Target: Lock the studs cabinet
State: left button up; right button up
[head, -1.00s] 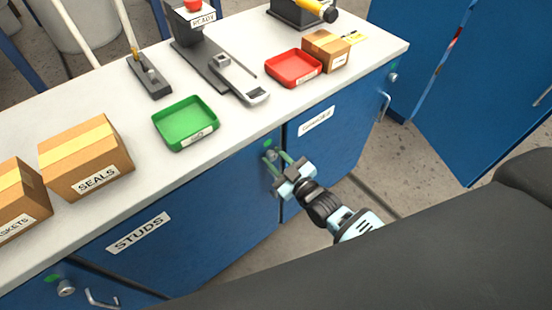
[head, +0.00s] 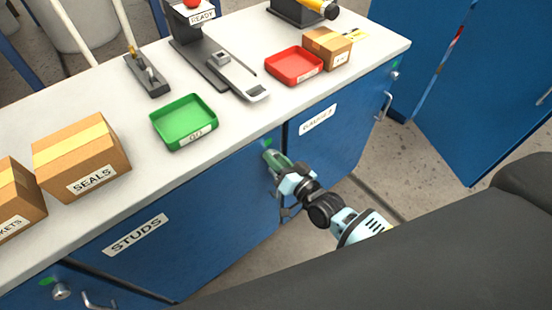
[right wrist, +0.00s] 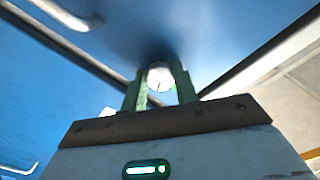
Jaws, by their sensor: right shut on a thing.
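The studs cabinet (head: 215,225) has a blue door with a white STUDS label (head: 137,235), under the worktop. The door looks closed. My right gripper (head: 270,158) is at the upper right corner of this door, below a green mark (head: 266,143). In the right wrist view, its two green fingers (right wrist: 160,88) are shut on the round silver lock knob (right wrist: 160,75), one on each side. A thin dark line shows on the knob's face. In the head view the gripper hides the knob. My left gripper is out of view.
A cabinet with its own label (head: 318,119) is to the right, with a lock (head: 395,75) and handle (head: 384,106). Another lock (head: 62,291) is at lower left. The worktop holds a green tray (head: 184,121), red tray (head: 294,66) and boxes (head: 82,157).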

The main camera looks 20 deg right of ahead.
jog(key=m, duration=0.3)
jog(key=shift+b, duration=0.35)
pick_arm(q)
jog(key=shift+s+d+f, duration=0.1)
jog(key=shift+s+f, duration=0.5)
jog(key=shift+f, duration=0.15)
pick_arm(e)
jog(key=shift+m, duration=1.4)
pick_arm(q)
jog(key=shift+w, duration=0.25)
pick_arm(e)
jog(key=o, duration=1)
jog(key=shift+s, duration=0.15)
pick_arm(q)
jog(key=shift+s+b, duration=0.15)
jog(key=shift+b, duration=0.15)
pick_arm(e)
jog(key=v, duration=0.7)
jog(key=shift+s+d+r, duration=0.1)
jog(key=shift+s+d, duration=0.05)
jog(key=shift+s, duration=0.1)
